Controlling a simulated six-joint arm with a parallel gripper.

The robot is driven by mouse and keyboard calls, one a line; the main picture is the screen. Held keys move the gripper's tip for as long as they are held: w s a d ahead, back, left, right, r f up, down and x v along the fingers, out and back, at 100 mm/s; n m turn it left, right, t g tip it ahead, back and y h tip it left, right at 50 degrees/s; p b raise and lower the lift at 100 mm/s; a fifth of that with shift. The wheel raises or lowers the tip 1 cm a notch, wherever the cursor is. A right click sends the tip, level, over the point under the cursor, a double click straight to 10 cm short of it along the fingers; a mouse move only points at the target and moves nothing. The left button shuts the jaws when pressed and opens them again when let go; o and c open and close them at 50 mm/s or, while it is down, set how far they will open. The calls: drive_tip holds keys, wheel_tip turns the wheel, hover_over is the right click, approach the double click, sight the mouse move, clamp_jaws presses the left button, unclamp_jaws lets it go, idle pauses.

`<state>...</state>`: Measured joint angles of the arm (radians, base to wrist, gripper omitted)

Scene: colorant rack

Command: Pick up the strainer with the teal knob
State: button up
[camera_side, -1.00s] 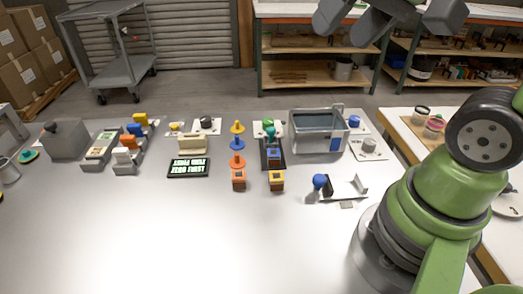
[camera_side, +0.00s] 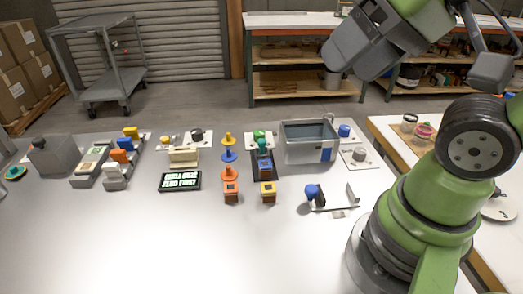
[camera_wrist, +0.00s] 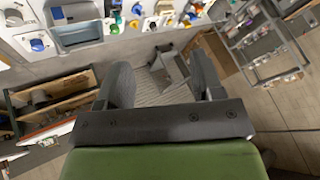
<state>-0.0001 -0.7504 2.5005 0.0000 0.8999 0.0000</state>
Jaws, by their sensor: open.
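A small teal-topped piece (camera_side: 264,147) stands at the rear of a narrow black holder in the side view. A flat teal disc-like piece (camera_side: 15,172) lies at the far left table edge. Both are too small for me to tell which is the strainer with the teal knob. My gripper (camera_wrist: 162,80) is open and empty in the wrist view, its two dark fingers well apart. In the side view my gripper is high at the upper right, above and apart from the table objects.
Yellow, blue and orange knobbed pieces (camera_side: 229,155) stand in a column mid-table. A grey bin (camera_side: 308,143) stands to their right, and a blue-knobbed piece beside a metal bracket (camera_side: 351,195) nearer. A black sign (camera_side: 180,181) lies left of centre. The front table is clear.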

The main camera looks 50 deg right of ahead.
drive_tip(key=shift+c, duration=0.5)
